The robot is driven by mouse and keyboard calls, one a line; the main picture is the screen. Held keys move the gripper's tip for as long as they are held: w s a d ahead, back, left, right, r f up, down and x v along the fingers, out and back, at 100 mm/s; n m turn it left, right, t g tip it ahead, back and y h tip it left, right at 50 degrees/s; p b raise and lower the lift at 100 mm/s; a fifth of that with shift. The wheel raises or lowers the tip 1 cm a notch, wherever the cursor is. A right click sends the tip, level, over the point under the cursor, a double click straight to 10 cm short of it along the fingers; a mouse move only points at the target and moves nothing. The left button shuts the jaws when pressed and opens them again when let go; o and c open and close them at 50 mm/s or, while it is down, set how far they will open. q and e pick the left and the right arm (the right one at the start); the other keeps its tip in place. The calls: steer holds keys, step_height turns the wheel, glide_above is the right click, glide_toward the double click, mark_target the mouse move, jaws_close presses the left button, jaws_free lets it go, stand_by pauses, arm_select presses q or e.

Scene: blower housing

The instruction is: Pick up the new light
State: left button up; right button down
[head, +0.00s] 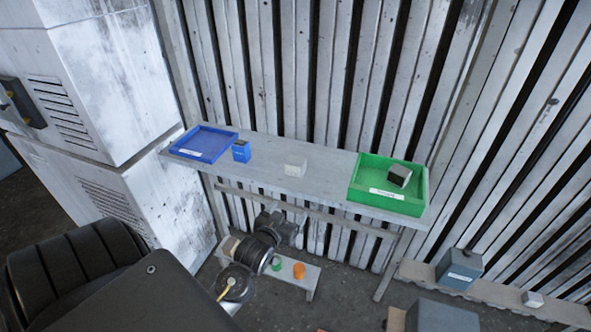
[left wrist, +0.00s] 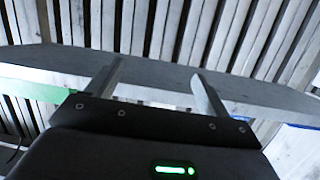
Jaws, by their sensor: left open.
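No thing in view is clearly marked as the new light. Candidates on the grey table (head: 262,172) are a small white box (head: 295,166) in the middle and a small blue box (head: 241,151) to its left. A dark-topped grey block (head: 399,175) lies tilted in the green tray (head: 385,205) at the right. My left gripper (head: 287,222) is in front of the table's front edge, apart from these things. In the left wrist view its two fingers (left wrist: 158,82) are spread, with nothing between them but the table behind. My right gripper is out of view.
A blue tray (head: 204,142) sits at the table's left end, beside a worn white cabinet (head: 110,90). A low bench (head: 308,283) holds a green cup and an orange cup (head: 298,271). A grey box (head: 459,270) stands at the lower right. A slatted wall backs the table.

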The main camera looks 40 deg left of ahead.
arm_select(q)
steer(key=n+t+y, duration=0.1)
steer(key=t+y, duration=0.1)
glide_toward(293, 167)
steer(key=shift+w+a+f, duration=0.3)
steer(key=shift+w+a, duration=0.05)
steer(key=shift+a, duration=0.05)
steer(key=shift+w+a+r, duration=0.1)
steer(key=shift+a+r, duration=0.05)
steer(key=p+x, duration=0.1)
steer(key=x, duration=0.3)
steer(key=shift+w+r, duration=0.15)
steer(key=shift+w, duration=0.25)
steer(key=shift+w+a, duration=0.2)
steer(key=shift+w, duration=0.25)
steer(key=shift+w+p, duration=0.2)
steer(key=shift+p, duration=0.2)
steer(key=p+x, duration=0.1)
steer(key=x, duration=0.2)
steer(key=shift+w+p, duration=0.3)
steer(key=shift+w, duration=0.1)
steer(key=shift+w+a, duration=0.15)
steer(key=shift+w, duration=0.3)
steer(key=shift+s, duration=0.1)
steer(key=shift+c, duration=0.9)
steer(key=c, duration=0.9)
